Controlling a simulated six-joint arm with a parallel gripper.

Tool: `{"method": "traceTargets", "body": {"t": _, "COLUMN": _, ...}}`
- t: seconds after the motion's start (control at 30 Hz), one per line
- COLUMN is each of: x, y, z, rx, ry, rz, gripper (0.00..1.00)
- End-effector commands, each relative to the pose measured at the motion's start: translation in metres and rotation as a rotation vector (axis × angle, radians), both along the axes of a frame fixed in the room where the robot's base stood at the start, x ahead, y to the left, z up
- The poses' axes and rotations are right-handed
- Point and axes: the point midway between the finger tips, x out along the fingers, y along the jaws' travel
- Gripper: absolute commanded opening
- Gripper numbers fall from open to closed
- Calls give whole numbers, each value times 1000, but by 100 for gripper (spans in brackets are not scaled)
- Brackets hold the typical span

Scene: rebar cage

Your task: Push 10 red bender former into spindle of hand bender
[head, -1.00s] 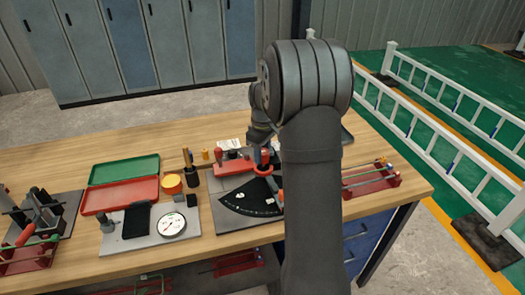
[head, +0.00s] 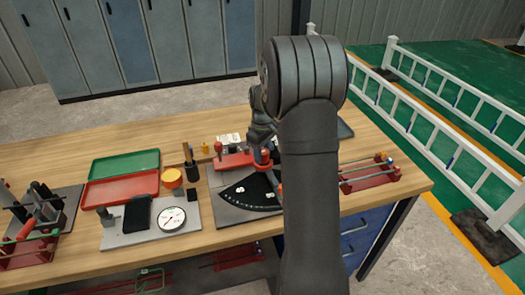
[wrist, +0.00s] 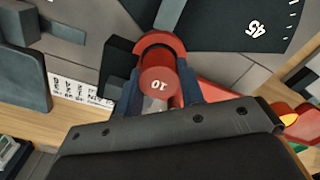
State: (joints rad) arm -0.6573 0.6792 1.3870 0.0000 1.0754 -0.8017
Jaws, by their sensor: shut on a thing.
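The red former marked 10 (wrist: 158,84) is between the two fingers of my gripper (wrist: 158,92) in the wrist view, its numbered face toward the camera. My gripper is shut on it. The former overlaps a red ring-shaped part of the hand bender (wrist: 155,42); I cannot tell how far it is seated. The spindle is hidden. In the head view my gripper (head: 264,150) is over the hand bender's grey base plate (head: 228,213), beside its black angle dial (head: 245,192). My arm hides the bender's right side.
Left of the bender are a dial gauge (head: 172,218) on a grey plate, a yellow-topped round item (head: 171,177) and red (head: 120,189) and green (head: 125,164) trays. A red rack with rods (head: 370,173) stands to the right.

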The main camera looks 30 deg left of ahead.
Motion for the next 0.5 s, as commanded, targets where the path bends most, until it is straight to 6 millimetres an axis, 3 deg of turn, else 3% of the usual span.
{"method": "traceTargets", "body": {"t": 0.07, "x": 0, "y": 0, "z": -2, "rx": 0, "ry": 0, "rz": 0, "gripper": 1}}
{"method": "traceTargets", "body": {"t": 0.1, "x": 0, "y": 0, "z": -2, "rx": 1, "ry": -1, "rz": 0, "gripper": 41}}
{"method": "traceTargets", "body": {"t": 0.2, "x": 0, "y": 0, "z": -1, "rx": 1, "ry": -1, "rz": 0, "gripper": 61}}
{"method": "traceTargets", "body": {"t": 0.5, "x": 0, "y": 0, "z": -1, "rx": 0, "ry": 0, "rz": 0, "gripper": 61}}
